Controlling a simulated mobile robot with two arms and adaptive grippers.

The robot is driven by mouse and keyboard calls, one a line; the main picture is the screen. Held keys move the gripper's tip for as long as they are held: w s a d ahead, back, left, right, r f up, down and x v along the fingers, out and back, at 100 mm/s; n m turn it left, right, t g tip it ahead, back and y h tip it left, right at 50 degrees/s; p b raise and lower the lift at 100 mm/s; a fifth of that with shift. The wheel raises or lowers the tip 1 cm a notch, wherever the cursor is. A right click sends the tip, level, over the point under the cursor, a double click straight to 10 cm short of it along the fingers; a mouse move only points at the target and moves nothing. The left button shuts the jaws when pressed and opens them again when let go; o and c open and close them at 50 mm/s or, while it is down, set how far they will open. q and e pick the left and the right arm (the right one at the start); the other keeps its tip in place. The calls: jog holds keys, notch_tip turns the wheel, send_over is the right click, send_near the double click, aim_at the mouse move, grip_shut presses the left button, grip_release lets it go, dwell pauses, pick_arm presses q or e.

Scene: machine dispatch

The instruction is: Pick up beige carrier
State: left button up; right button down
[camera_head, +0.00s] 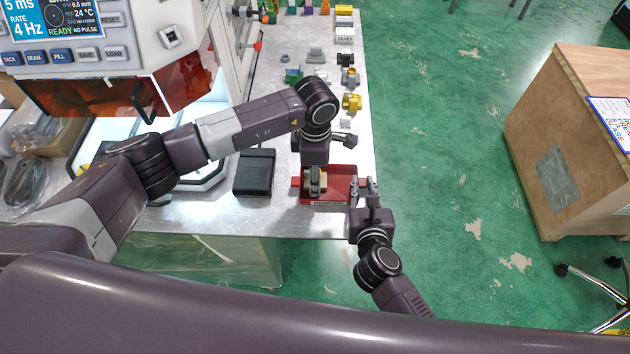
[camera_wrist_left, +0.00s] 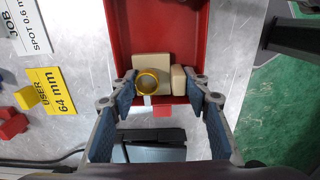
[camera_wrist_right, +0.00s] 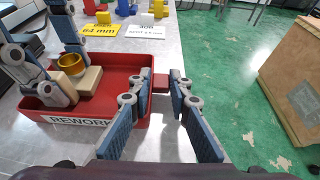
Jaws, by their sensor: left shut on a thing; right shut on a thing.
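The beige carrier (camera_wrist_right: 90,82), a flat plate with a gold ring (camera_wrist_right: 71,63) and a beige block (camera_wrist_right: 58,93), is at the left end of the red tray (camera_head: 344,173) labelled REWORK. My left gripper (camera_head: 316,190) reaches down into that end. In the left wrist view its fingers (camera_wrist_left: 163,92) stand on either side of the carrier (camera_wrist_left: 150,66), shut on it; exact contact is partly hidden. My right gripper (camera_head: 364,184) is at the tray's right end, shut on its small red tab (camera_wrist_right: 160,82).
A dark flat box (camera_head: 255,172) lies left of the tray. Yellow and white labels (camera_wrist_right: 88,30) and several small parts line the table behind. The table's right edge is close to the tray. A wooden crate (camera_head: 570,140) stands on the green floor at right.

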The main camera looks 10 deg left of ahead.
jog(key=c, duration=1.7)
grip_release()
pick_arm(q)
notch_tip(320, 180, up, 10)
pick_arm(e)
jog(key=v, duration=1.2)
